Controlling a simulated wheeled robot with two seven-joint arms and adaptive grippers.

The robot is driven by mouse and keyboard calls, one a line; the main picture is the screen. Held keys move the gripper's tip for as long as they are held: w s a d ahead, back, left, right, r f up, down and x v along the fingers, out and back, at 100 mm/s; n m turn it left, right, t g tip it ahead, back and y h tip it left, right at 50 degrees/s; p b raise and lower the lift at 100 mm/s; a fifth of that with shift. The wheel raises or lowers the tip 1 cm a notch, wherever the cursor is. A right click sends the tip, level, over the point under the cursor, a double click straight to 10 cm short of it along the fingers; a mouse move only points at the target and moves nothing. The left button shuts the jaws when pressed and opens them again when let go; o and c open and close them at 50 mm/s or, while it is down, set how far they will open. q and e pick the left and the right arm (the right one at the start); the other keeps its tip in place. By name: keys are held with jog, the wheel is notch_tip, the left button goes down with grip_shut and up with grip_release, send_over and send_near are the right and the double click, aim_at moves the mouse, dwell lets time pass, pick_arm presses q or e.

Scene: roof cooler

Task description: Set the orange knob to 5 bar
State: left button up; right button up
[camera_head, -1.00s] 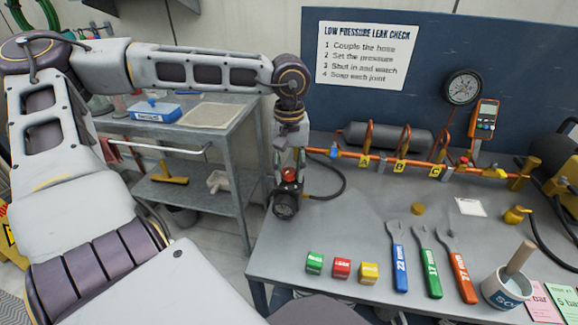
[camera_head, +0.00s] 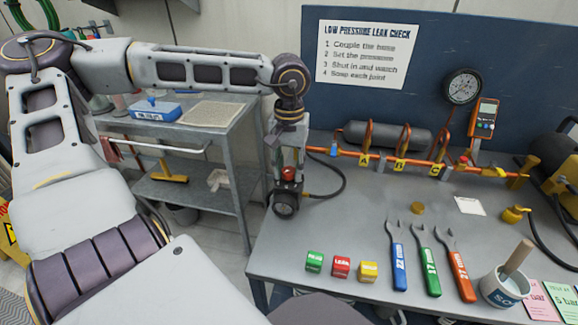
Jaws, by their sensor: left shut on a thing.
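The orange knob (camera_head: 289,173) shows as a small red-orange cap on top of a dark regulator at the left end of the workbench. A round dark gauge (camera_head: 285,205) sits on the front of the regulator; its reading is too small to tell. My left gripper (camera_head: 288,166) points straight down over the knob, with its fingers on either side, shut on it. The fingers hide part of the knob. My right gripper is not in view.
A black hose (camera_head: 335,190) runs from the regulator to an orange pipe manifold (camera_head: 395,161) with a larger gauge (camera_head: 462,87).

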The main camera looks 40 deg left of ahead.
aim_at(289, 170)
pick_arm(q)
jog(key=o, duration=1)
jog(key=shift+o, duration=0.2)
notch_tip(289, 170, up, 12)
dwell(0.8)
